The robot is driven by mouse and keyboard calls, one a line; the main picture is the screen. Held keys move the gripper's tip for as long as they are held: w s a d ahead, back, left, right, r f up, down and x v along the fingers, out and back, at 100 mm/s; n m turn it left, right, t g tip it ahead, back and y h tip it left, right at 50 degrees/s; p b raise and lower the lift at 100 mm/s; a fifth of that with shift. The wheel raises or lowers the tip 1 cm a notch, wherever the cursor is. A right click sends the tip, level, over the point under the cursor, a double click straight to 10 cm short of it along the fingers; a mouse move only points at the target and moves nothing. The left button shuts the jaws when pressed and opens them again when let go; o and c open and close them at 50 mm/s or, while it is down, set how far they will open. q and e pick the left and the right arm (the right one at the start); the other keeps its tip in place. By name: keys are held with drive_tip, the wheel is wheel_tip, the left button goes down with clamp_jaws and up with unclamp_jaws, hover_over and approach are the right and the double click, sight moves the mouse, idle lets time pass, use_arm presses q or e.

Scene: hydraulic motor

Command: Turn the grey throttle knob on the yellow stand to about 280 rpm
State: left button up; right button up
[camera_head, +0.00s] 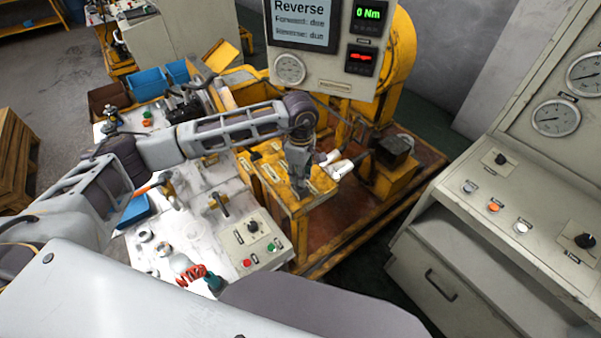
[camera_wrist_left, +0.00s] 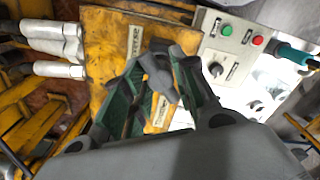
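The yellow stand (camera_head: 295,203) is in the middle of the head view; its yellow top (camera_wrist_left: 110,45), with a label reading like "Reverse", fills much of the wrist view. My left gripper (camera_head: 300,165) points down over this top. In the wrist view my left gripper (camera_wrist_left: 158,68) has its green-padded fingers partly closed, on either side of a grey part that looks like the throttle knob (camera_wrist_left: 160,76). I cannot tell whether both pads press on it. In the head view the gripper hides the knob. My right gripper is not in view.
A control box (camera_head: 262,240) with a black knob and red and green buttons is beside the stand. White fittings (camera_head: 338,165) stick out at its right. A display panel (camera_head: 325,75) reads "0 Nm"; its red readout is illegible. A grey console (camera_head: 480,190) stands right.

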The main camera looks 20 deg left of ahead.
use_arm(q)
clamp_jaws()
idle(0.9)
drive_tip(key=o, duration=0.6)
unclamp_jaws()
drive_tip(key=shift+r, duration=0.15)
wheel_tip(320, 180, up, 12)
idle(0.4)
